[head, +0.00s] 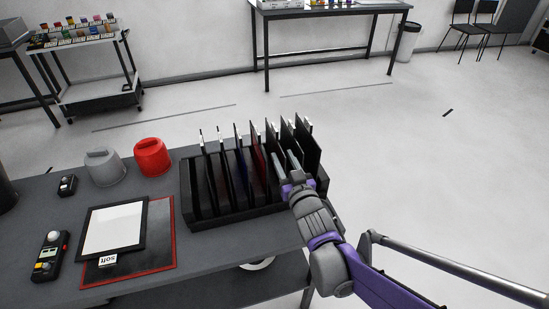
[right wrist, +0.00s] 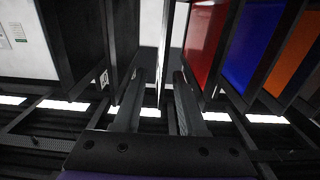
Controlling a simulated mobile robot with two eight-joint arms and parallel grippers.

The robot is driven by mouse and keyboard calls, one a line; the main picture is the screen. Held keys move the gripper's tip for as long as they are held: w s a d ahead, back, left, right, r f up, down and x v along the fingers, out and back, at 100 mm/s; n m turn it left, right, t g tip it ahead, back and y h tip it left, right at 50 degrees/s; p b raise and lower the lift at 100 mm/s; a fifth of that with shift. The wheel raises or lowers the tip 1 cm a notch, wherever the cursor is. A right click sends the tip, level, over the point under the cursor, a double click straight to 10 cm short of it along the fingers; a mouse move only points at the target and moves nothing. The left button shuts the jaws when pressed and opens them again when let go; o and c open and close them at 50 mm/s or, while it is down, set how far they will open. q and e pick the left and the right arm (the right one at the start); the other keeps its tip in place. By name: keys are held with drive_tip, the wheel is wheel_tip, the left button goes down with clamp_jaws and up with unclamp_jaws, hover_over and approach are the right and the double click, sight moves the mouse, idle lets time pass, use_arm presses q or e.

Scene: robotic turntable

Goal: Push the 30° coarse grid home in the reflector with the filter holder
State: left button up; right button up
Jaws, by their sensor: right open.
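A black slotted rack (head: 235,213) on the grey table holds several upright thin dark filter frames (head: 257,146), each with a pale tab on top. I cannot tell which one is the filter holder. My right gripper (head: 287,160) is over the right part of the rack, fingers spread among the frames. In the right wrist view its fingers (right wrist: 160,72) stand on either side of a thin dark frame edge; I cannot tell whether they touch it. Red, blue and orange panes (right wrist: 250,45) show to the right there. No reflector or 30° grid is identifiable. My left gripper is not in view.
Left of the rack are a red cap (head: 151,157), a grey cap (head: 104,168), a white-paned frame (head: 113,228) on a red-edged mat (head: 160,245), and a handheld meter (head: 50,256). A cart (head: 95,92) and table stand far back.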

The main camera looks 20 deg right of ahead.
sight(277, 147)
drive_tip(key=w, duration=0.5)
drive_tip(key=shift+w+a+f, duration=0.1)
drive_tip(key=shift+w+a, duration=0.1)
drive_tip(key=shift+w, duration=0.1)
drive_tip(key=shift+s, duration=0.1)
drive_tip(key=shift+c, duration=0.2)
clamp_jaws()
idle(0.9)
